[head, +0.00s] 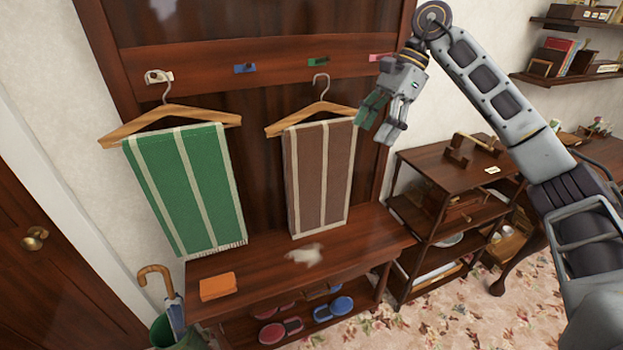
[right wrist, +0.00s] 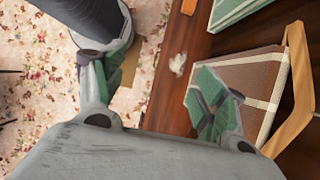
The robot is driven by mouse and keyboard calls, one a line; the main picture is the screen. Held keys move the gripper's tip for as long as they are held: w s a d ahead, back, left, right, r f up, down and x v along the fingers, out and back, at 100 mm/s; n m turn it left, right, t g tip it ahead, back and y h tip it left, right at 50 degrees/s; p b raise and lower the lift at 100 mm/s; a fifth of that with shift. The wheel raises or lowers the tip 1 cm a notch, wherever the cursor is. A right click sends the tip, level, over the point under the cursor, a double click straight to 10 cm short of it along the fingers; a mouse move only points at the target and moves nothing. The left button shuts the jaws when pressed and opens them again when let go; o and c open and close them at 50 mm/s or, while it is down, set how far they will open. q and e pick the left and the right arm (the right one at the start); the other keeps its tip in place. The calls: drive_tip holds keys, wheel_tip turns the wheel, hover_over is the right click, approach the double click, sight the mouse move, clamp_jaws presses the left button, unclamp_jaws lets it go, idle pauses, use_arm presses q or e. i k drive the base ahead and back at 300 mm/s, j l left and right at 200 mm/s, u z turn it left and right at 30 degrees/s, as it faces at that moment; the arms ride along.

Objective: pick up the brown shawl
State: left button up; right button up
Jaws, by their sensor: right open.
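The brown shawl (head: 304,180), with cream stripes, hangs folded over a wooden hanger (head: 284,127) on the dark wood rack. It also shows in the right wrist view (right wrist: 250,80), at the right, partly hidden behind one finger. My right gripper (head: 381,132) is open and empty, just right of the shawl's upper edge in the head view. In the right wrist view its two green-padded fingers (right wrist: 160,95) are spread wide, with the shawl beyond the right finger and not between them. I cannot tell whether that finger touches it. My left gripper is not in view.
A green striped shawl (head: 190,190) hangs on another hanger to the left. The bench (head: 375,240) below holds an orange folded item (head: 217,287) and a pale crumpled item (head: 305,255). A shelf unit (head: 440,160) stands at the right, an umbrella stand (head: 175,332) at the lower left.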

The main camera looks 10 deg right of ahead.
sight(318, 157)
drive_tip(key=i+l, duration=0.1)
drive_tip(key=i, duration=0.85)
